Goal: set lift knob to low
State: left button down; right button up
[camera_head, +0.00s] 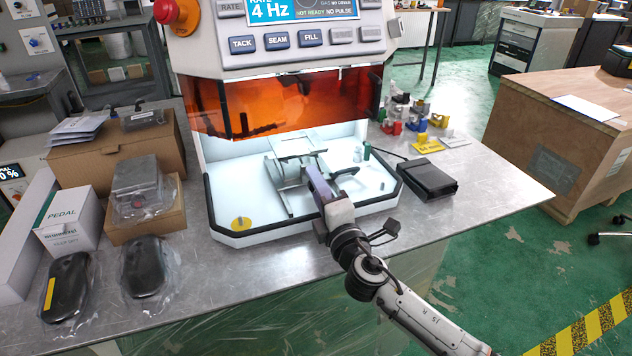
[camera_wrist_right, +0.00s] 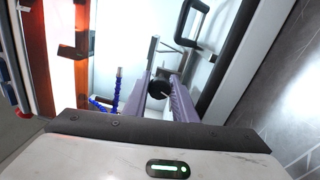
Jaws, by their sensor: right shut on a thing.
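The lift knob (camera_wrist_right: 160,89) shows in the right wrist view as a small round black knob with a pale line on its face. It sits between the two purple fingers of my right gripper (camera_wrist_right: 159,82), which is shut on it. In the head view my right gripper (camera_head: 314,180) reaches into the white chamber (camera_head: 352,205) of the machine at its front, below the orange shield. There the knob is hidden by the gripper. Its setting marks cannot be read. My left gripper is not in view.
The orange shield (camera_head: 290,100) hangs above the chamber opening. A metal stage (camera_head: 290,147) stands inside. A black pedal-like box (camera_head: 427,177) lies right of the machine. Wrapped black parts (camera_head: 143,265) and boxes (camera_head: 68,219) fill the table's left side. The front right table is clear.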

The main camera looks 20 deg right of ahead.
jog(key=n, duration=0.3)
jog(key=shift+r+p, duration=0.1)
jog(key=shift+p, duration=0.3)
jog(key=shift+n, duration=0.6)
jog(key=o, duration=0.9)
jog(key=shift+o, duration=0.7)
jog(key=shift+s, duration=0.15)
